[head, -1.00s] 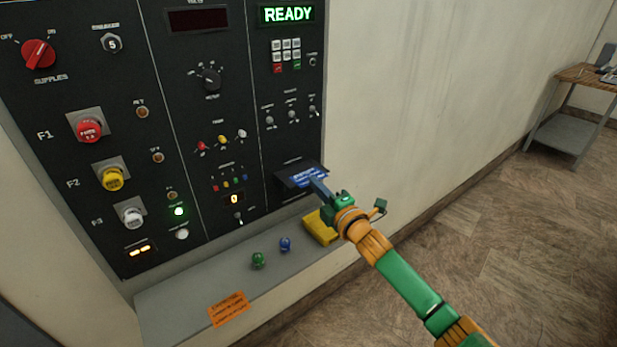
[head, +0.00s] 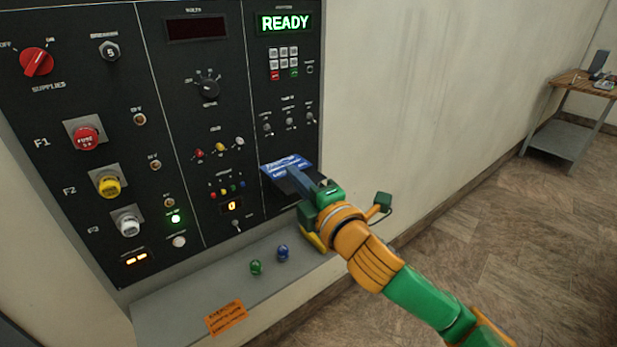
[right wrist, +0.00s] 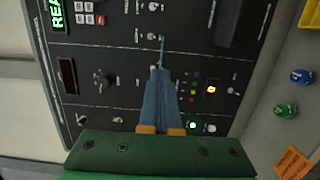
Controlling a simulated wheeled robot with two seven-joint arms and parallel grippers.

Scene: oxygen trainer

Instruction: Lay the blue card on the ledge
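The blue card (head: 286,164) is in my right gripper (head: 300,183), in front of the panel just above the dark card reader (head: 279,188). In the right wrist view the fingers (right wrist: 160,85) are closed together, with the card (right wrist: 162,50) showing as a thin blue edge at their tips. The grey ledge (head: 180,302) runs along the foot of the panel, below the card and apart from it. My left gripper is not in view.
On the ledge are a green knob (head: 256,267), a blue knob (head: 282,253), an orange label (head: 226,318) and a yellow object (head: 315,240) partly hidden by my right gripper. The ledge's left part is bare. A side table (head: 565,85) stands far right.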

